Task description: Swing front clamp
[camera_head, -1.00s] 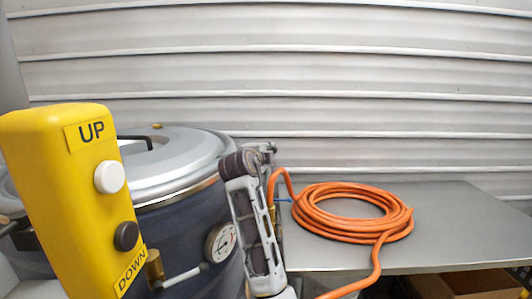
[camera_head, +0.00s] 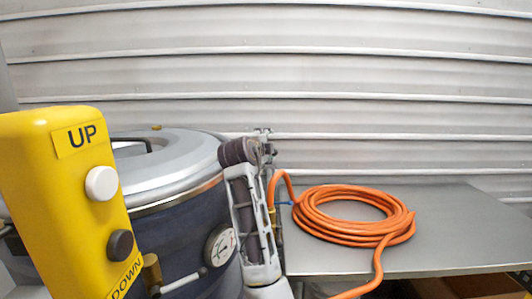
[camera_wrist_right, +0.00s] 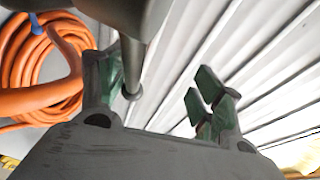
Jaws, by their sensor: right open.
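The vessel (camera_head: 185,225) is a dark blue drum with a silver lid (camera_head: 170,160), at the left in the head view. A brass fitting with a metal rod (camera_head: 182,284), which looks like a clamp, is on its front beside the gauge. My right gripper (camera_head: 264,133) is small and partly hidden beyond my arm, at the vessel's right side. In the right wrist view my gripper (camera_wrist_right: 160,85) has its green-padded fingers apart. A metal rod with a rounded end (camera_wrist_right: 132,85) shows between them, close to the left finger; contact cannot be told. My left gripper is out of view.
A yellow UP/DOWN control box (camera_head: 70,205) stands close in front at the left. A coiled orange hose (camera_head: 350,215) lies on the grey table (camera_head: 460,225) at right, one end hanging over the front edge. A ribbed wall (camera_head: 350,80) closes the back.

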